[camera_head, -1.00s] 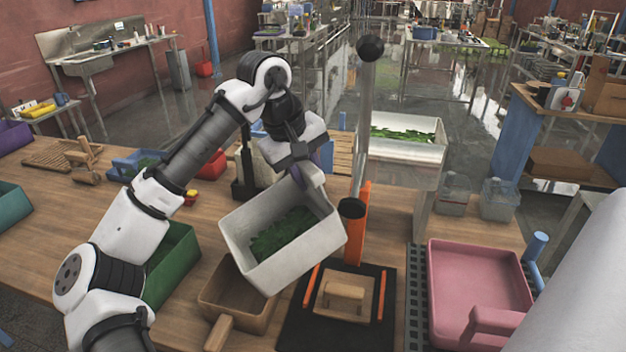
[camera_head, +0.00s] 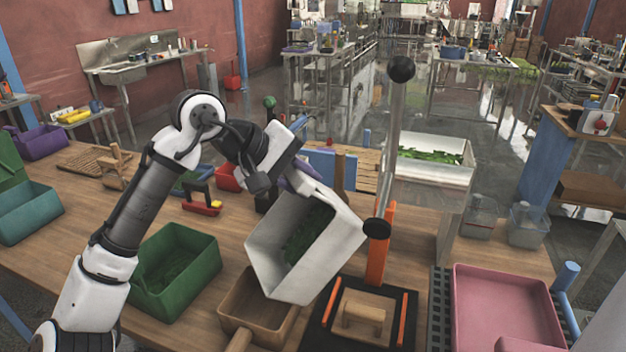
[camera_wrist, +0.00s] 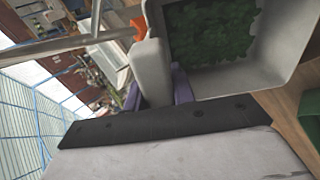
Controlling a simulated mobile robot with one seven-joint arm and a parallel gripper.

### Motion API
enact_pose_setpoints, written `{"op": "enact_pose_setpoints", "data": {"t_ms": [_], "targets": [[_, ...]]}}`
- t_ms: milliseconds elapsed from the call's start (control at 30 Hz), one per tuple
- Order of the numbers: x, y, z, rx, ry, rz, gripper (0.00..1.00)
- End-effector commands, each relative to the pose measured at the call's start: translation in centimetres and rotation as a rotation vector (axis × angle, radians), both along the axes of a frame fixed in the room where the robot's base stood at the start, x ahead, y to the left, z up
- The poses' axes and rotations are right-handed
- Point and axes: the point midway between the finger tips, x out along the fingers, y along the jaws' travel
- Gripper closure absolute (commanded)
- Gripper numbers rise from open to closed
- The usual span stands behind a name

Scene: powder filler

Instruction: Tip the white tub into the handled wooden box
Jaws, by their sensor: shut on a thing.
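The white tub (camera_head: 272,262) hangs tilted in the air, its open side facing the camera and its lower edge near the handled wooden box. Green leafy contents (camera_head: 308,235) lie inside it. My gripper (camera_head: 297,180) is shut on the tub's upper rim; the wrist view shows its purple fingers (camera_wrist: 158,92) at the tub wall (camera_wrist: 215,82), with the greens (camera_wrist: 212,32) inside. The handled wooden box (camera_head: 250,312) stands on the table below the tub, its handle pointing to the front. The visible part of its inside looks empty; part of it is hidden by the tub.
A green bin (camera_head: 176,270) stands left of the wooden box. A black press with an orange upright (camera_head: 380,255) and a tall grey lever (camera_head: 393,140) stands close at the tub's right. A pink tray (camera_head: 505,305) lies farther right.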

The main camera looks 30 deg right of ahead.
Motion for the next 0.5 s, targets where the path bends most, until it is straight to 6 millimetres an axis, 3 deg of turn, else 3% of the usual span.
{"op": "enact_pose_setpoints", "data": {"t_ms": [300,500], "targets": [[0.4,2.5,0.7,-0.151,0.020,0.004,1.00],[0.6,4.0,0.0,-0.233,0.033,0.002,1.00]]}}
